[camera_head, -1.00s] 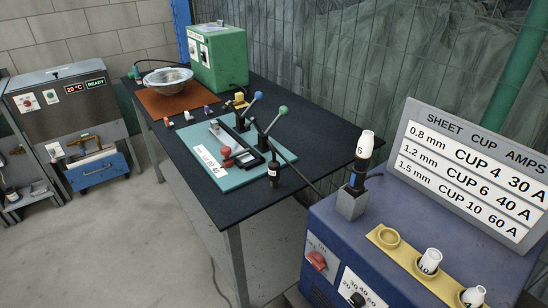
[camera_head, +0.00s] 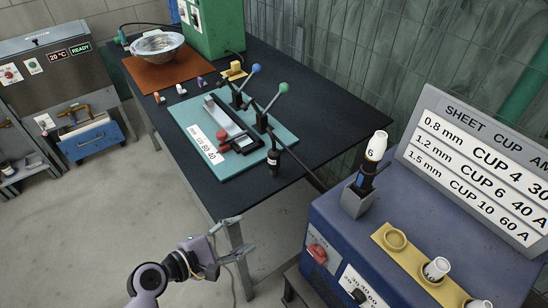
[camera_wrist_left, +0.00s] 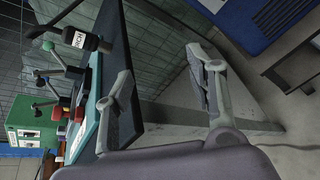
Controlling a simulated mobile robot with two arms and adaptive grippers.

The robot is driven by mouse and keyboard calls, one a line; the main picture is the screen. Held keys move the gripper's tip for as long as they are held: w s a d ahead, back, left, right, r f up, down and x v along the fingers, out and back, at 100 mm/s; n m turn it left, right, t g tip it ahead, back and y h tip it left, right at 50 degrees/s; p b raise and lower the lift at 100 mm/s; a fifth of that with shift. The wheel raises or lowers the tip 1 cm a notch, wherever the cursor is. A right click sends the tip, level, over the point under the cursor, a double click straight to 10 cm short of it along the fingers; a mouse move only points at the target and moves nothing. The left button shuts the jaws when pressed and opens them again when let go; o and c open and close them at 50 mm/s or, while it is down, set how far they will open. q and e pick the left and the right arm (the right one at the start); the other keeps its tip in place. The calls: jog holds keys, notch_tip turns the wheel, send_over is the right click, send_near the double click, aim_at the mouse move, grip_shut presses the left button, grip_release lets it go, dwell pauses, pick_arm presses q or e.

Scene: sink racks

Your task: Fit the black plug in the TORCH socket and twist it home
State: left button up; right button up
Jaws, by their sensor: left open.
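A black plug (camera_head: 273,162) with a white label band stands upright on the dark table, at the front edge beside the teal board. In the left wrist view a black cylinder (camera_wrist_left: 99,46) with a white label, apparently the same plug, shows at the upper left. My left gripper (camera_head: 226,240) is open and empty, over the floor in front of the table and below the plug, clear of it. Its two spread fingers also show in the left wrist view (camera_wrist_left: 160,65). I see no socket marked TORCH; the lower front of the blue machine is partly out of frame. My right gripper is not in view.
The blue machine (camera_head: 318,213) stands at the right with a torch (camera_head: 368,170) in a grey holder, a yellow cup tray (camera_head: 412,262) and a sign (camera_head: 470,165). Levers stand on the teal board (camera_head: 190,125). The table's front edge and leg are near my gripper.

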aim_at(270, 159)
pick_arm(q)
jog(key=w+r+n+t, duration=0.1)
jog(key=w+r+n, duration=0.1)
jog(key=n, duration=0.1)
jog(key=w+a+r+n+t, duration=0.1)
jog(key=w+r+n+t, duration=0.1)
jog(key=r+n, duration=0.1)
jog(key=w+a+r+n+t+h, duration=0.1)
jog(key=w+r+n, duration=0.1)
jog(key=n, duration=0.2)
jog(key=shift+w+a+r+n, duration=0.15)
jog(key=shift+w+r+n, duration=0.05)
jog(key=shift+n, duration=0.1)
jog(key=p+x, duration=0.2)
jog(key=x, duration=0.9)
jog(key=shift+r, duration=0.2)
jog(key=x, duration=0.5)
jog(key=shift+d+r+p, duration=0.1)
jog(key=shift+d+p, duration=0.1)
jog(key=shift+p, duration=0.1)
jog(key=shift+w+d, duration=0.25)
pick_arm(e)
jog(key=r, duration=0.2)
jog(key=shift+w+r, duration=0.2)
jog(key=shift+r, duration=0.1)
pick_arm(q)
grip_shut()
